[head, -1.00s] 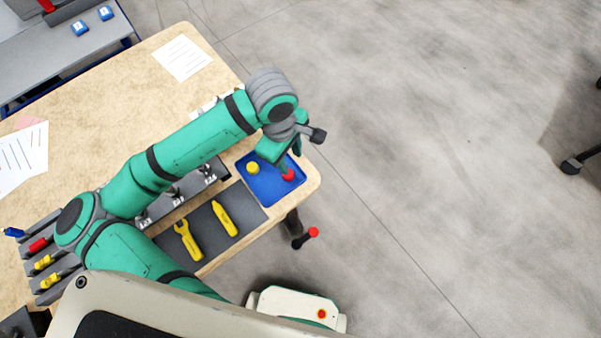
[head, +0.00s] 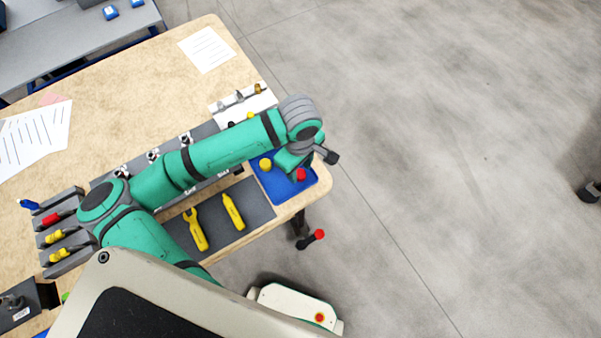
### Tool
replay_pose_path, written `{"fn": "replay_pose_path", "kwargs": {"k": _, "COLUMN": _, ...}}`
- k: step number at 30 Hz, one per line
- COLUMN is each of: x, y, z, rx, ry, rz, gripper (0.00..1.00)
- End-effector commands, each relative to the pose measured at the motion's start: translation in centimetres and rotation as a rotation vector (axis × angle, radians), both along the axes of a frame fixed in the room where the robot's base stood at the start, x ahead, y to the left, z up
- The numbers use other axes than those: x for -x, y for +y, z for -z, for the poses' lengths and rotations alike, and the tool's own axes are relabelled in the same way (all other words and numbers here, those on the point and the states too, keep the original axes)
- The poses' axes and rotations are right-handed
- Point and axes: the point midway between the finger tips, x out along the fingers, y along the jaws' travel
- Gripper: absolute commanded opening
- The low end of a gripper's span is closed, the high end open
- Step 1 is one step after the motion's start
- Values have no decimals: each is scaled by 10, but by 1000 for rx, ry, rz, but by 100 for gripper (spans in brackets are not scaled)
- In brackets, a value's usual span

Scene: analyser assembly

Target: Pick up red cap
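The red cap (head: 301,175) is at the blue tray (head: 276,187), on the table's right corner. A yellow cap (head: 265,164) lies to its left in the same tray. My gripper (head: 302,167) points down over the tray, right at or just behind the red cap in the picture. My wrist and the gripper body hide most of the fingers. I cannot tell whether they are open or shut, or whether they touch the cap.
A grey mat (head: 257,203) with a yellow wrench (head: 195,229) and a yellow screwdriver-like tool (head: 233,212) lies left of the tray. A white rack (head: 224,114) stands behind my arm. Open floor lies to the right.

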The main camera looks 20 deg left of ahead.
Motion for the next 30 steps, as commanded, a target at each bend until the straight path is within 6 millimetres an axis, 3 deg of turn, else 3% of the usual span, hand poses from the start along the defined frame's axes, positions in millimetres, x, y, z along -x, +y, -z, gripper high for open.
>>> {"fn": "replay_pose_path", "kwargs": {"k": 4, "x": 1, "y": 0, "z": 12, "rx": 1, "ry": 1, "rz": 0, "gripper": 36}}
{"fn": "replay_pose_path", "kwargs": {"k": 11, "x": 0, "y": 0, "z": 14, "rx": 1, "ry": 1, "rz": 0, "gripper": 36}}
{"fn": "replay_pose_path", "kwargs": {"k": 15, "x": 0, "y": 0, "z": 13, "rx": 1, "ry": 0, "rz": 0, "gripper": 8}}
{"fn": "replay_pose_path", "kwargs": {"k": 16, "x": 0, "y": 0, "z": 13, "rx": 1, "ry": 0, "rz": 0, "gripper": 6}}
{"fn": "replay_pose_path", "kwargs": {"k": 30, "x": 0, "y": 1, "z": 9, "rx": 0, "ry": -1, "rz": -1, "gripper": 6}}
